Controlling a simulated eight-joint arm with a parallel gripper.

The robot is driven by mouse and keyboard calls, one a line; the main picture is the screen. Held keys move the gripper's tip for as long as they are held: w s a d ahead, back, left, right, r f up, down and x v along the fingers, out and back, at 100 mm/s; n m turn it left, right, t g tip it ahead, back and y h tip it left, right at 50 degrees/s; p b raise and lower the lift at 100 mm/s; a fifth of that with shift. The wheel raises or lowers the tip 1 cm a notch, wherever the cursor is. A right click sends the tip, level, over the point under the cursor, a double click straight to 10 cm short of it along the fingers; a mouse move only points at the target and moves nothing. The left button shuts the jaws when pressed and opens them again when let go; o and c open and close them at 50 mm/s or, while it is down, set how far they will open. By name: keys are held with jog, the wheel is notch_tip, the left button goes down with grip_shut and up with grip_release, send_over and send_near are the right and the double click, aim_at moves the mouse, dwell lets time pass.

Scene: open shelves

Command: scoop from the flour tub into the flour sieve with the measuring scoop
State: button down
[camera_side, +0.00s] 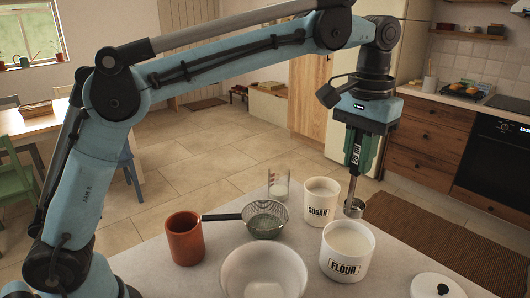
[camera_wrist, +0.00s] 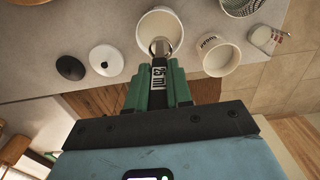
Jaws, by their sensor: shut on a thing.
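My gripper (camera_side: 362,152) is shut on the upright handle of the measuring scoop (camera_side: 354,208), whose metal cup hangs below the green fingers. The scoop (camera_wrist: 161,47) shows in the wrist view over the rim of the flour tub (camera_wrist: 146,27); whether it holds anything cannot be told. The white flour tub (camera_side: 345,267), labelled FLOUR and filled with white powder, stands in front of the scoop in the side view. The flour sieve (camera_side: 265,218), a mesh bowl with a dark handle, lies left of the tub. No white heap shows in it.
A white SUGAR tub (camera_side: 320,205) and a glass of white stuff (camera_side: 279,188) stand near the sieve. A terracotta cup (camera_side: 185,240), a large white bowl (camera_side: 262,270) and a white lid (camera_side: 437,288) are on the counter. The wrist view shows a black lid (camera_wrist: 71,68).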

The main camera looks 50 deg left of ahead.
aim_at(352, 207)
jog(key=shift+d+f, duration=0.25)
jog(key=shift+f, duration=5.3)
jog(key=shift+r, duration=5.6)
jog(key=shift+a, duration=0.1)
